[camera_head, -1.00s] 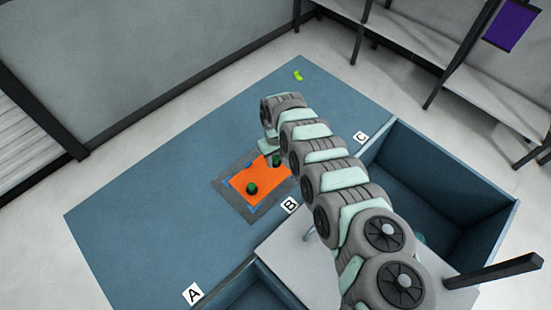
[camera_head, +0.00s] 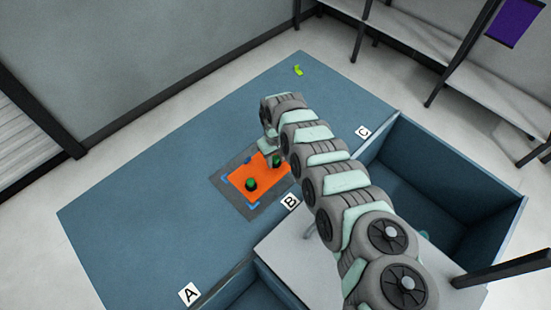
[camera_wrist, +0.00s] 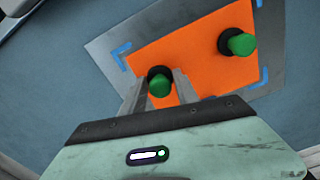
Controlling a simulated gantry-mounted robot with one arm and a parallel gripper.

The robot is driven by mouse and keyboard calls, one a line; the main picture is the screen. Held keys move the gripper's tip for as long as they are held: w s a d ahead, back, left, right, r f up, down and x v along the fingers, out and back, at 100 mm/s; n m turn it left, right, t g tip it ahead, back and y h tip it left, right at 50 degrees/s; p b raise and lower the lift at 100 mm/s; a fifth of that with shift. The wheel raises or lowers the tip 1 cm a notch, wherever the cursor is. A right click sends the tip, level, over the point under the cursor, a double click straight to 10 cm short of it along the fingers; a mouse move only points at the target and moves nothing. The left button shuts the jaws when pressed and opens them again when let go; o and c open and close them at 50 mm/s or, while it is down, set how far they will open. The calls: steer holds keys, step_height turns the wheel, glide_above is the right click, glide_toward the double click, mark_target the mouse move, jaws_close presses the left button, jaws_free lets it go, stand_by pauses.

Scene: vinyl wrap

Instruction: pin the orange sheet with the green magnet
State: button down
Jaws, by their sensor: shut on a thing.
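The orange sheet (camera_head: 262,176) lies on a grey plate (camera_head: 229,193) with blue corner marks; it also shows in the wrist view (camera_wrist: 195,60). One green magnet with a black base (camera_head: 251,184) stands on the sheet, apart from my gripper; in the wrist view it is at the upper right (camera_wrist: 240,44). My gripper (camera_wrist: 160,84) is shut on a second green magnet (camera_wrist: 160,86), which is over the sheet near its edge. It shows at the end of my arm in the head view (camera_head: 277,160). I cannot tell whether its base touches the sheet.
The plate is on a blue table (camera_head: 150,215) with labels A (camera_head: 189,293), B (camera_head: 290,202) and C (camera_head: 363,132). A small yellow-green piece (camera_head: 298,70) lies at the far edge. A blue open bin (camera_head: 450,165) stands at the right. The table's left side is clear.

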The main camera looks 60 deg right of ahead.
steer(key=shift+f+b, duration=0.5)
steer(key=shift+f, duration=0.3)
stand_by(0.4)
stand_by(0.4)
steer(key=c, duration=0.8)
jaws_free()
steer(key=shift+c, duration=0.2)
